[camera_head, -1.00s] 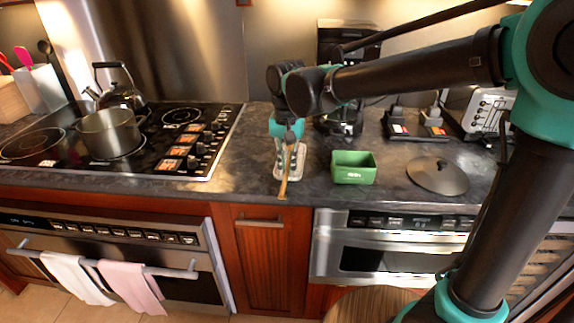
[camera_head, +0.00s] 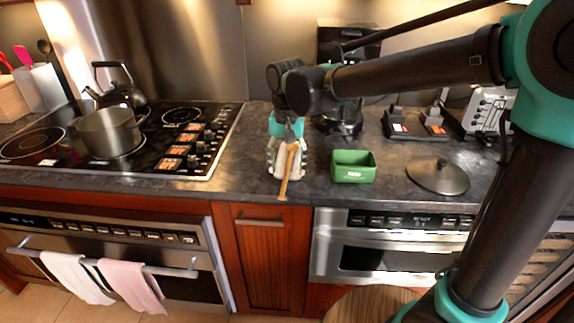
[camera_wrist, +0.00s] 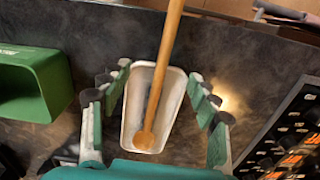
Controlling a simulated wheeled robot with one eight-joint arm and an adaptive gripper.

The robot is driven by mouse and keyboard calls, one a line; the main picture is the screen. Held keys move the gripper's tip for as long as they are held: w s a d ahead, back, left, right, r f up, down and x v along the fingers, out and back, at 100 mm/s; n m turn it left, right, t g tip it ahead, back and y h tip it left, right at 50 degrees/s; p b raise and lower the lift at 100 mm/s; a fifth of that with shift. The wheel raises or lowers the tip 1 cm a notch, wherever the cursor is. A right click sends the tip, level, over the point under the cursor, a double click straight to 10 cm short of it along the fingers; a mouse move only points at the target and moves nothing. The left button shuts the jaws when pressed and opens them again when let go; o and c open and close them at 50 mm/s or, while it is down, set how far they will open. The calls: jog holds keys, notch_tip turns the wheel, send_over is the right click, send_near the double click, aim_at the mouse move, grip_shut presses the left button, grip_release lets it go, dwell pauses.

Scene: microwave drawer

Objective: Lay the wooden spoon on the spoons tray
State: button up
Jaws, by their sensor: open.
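The wooden spoon (camera_wrist: 163,75) lies in the white spoons tray (camera_wrist: 133,108) in the wrist view. Its round end rests toward the near end of the tray, and its long handle runs out past the far end, toward the counter edge. My gripper (camera_wrist: 155,85) is open, with its fingers apart on both sides of the tray and spoon. In the head view my gripper (camera_head: 287,160) is low over the counter, and the spoon (camera_head: 287,178) points to the front edge. There the gripper mostly hides the tray.
A green box (camera_head: 353,176) stands just right of the tray, with a dark round lid (camera_head: 438,177) farther right. The cooktop (camera_head: 175,168) with a steel pot (camera_head: 108,132) is to the left. The counter's front edge is close to the tray.

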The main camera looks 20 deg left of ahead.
jog(key=shift+r, duration=0.1)
notch_tip(320, 180, up, 12)
dwell(0.6)
